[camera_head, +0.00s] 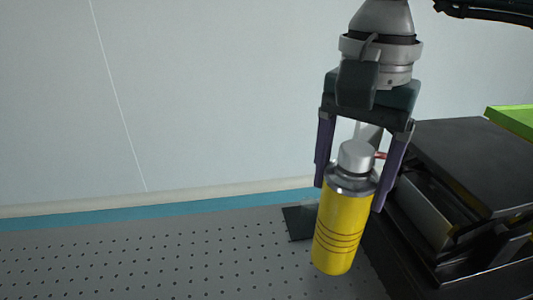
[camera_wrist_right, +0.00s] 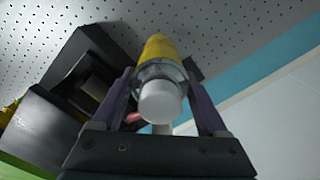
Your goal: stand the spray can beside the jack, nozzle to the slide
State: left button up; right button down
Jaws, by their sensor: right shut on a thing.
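The spray can (camera_head: 342,230) is yellow with dark rings and a pale cap, and it is slightly tilted in the head view. My right gripper (camera_head: 348,196) is shut on it near the top, with a purple finger on each side. The can also shows end-on between the fingers in the right wrist view (camera_wrist_right: 160,98). A small red part, perhaps the nozzle (camera_head: 380,155), points right, towards the black jack (camera_head: 475,150). I cannot tell whether the can's base touches the table. I cannot make out the slide for certain. My left gripper is out of view.
A green flat thing (camera_head: 515,119) shows at the right edge, above the jack. A dark flat piece (camera_head: 298,222) lies on the perforated table (camera_head: 150,258) behind the can. The table to the left is clear. A pale wall (camera_head: 200,90) stands behind.

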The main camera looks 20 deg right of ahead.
aim_at(358, 147)
jog(key=shift+f, duration=2.2)
jog(key=shift+f, duration=0.15)
grip_release()
notch_tip(358, 147, up, 12)
jog(key=shift+r, duration=0.15)
